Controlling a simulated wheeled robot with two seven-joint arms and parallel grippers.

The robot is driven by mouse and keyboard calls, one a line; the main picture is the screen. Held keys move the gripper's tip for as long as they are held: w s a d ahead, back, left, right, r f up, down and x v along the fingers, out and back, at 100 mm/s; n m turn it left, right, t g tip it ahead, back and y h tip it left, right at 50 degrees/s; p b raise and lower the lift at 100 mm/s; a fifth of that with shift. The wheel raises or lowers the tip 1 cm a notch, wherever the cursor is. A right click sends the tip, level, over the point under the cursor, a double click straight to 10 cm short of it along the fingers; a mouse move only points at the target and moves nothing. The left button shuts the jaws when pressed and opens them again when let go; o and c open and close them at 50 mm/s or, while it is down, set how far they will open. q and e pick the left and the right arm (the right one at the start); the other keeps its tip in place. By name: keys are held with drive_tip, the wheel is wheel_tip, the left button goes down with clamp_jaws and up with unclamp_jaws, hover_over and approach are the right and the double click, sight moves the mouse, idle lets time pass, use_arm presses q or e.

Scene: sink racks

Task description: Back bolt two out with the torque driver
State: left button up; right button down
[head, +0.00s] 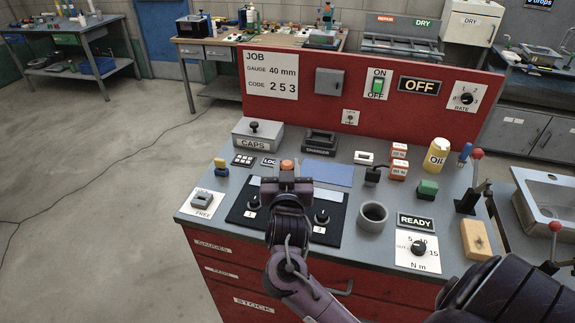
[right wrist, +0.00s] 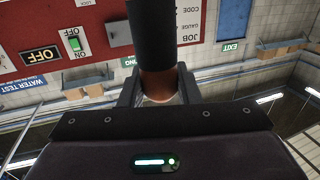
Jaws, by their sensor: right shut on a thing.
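My right gripper (head: 287,180) is over the middle of a black plate (head: 336,237) on the bench. It is shut on the torque driver, whose orange end (head: 287,165) shows above the fingers. In the right wrist view the driver's dark shaft (right wrist: 150,25) and red-brown part (right wrist: 158,82) stand between the fingers. A black round bolt head (head: 253,203) shows left of the gripper and another (head: 321,217) shows right of it. The middle of the plate, where bolt two may be, is hidden behind my gripper and wrist. My left gripper is not in view.
A torque dial (head: 418,247) marked N m and a READY sign (head: 416,222) are at right. A grey cup (head: 373,217) stands beside the plate. A CAPS box (head: 258,133) and FREE pad (head: 201,203) are left. The red back panel (head: 300,100) shows OFF.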

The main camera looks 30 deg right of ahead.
wheel_tip(320, 180, up, 2)
drive_tip(key=shift+s+r+p, duration=0.1)
drive_tip(key=shift+r+p, duration=0.1)
drive_tip(key=shift+p, duration=0.45)
drive_tip(key=shift+r+p, duration=0.75)
drive_tip(key=shift+r, duration=0.1)
